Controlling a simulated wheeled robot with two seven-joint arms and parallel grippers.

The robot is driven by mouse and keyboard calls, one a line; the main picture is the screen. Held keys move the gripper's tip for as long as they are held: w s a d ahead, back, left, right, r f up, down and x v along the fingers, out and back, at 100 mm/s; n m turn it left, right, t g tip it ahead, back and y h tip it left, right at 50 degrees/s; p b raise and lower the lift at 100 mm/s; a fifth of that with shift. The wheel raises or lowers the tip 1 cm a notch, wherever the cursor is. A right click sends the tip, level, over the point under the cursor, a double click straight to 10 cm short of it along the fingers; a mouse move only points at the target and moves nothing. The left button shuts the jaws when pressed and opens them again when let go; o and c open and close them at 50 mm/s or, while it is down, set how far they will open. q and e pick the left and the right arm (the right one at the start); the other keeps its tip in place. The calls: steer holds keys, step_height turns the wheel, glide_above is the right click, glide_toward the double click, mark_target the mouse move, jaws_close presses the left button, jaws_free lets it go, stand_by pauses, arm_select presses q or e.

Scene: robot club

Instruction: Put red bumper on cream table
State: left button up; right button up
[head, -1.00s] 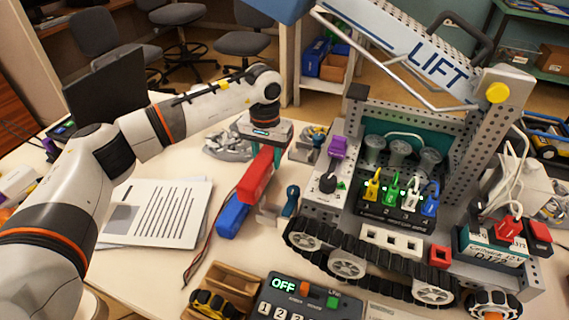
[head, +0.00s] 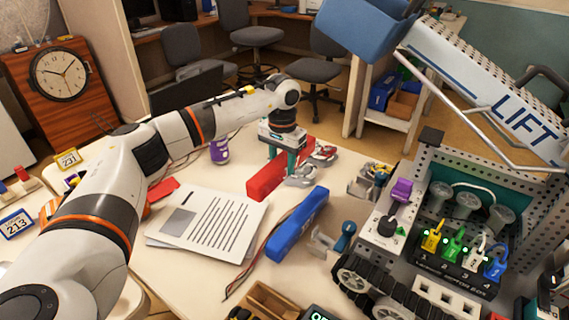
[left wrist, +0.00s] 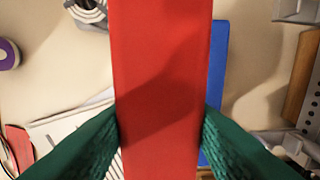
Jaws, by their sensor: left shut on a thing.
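The red bumper (head: 264,184) is a long red bar over the cream table (head: 225,182), left of and behind the blue bar. My left gripper (head: 282,156) is shut on it from above, and it runs lengthwise through the left wrist view (left wrist: 160,60) between the green fingers. I cannot tell whether its underside touches the table or hangs just above it. My right gripper is in neither view.
A blue bar (head: 297,225) lies near the bumper, with papers (head: 208,222) to the left. A purple cup (head: 219,151) stands behind. The tracked LIFT machine (head: 450,220) fills the right. Bare table shows between the cup and papers.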

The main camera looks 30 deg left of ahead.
mark_target(282, 159)
arm_select(q)
steer(key=shift+r+p, duration=1.75)
steer(key=shift+r, duration=0.85)
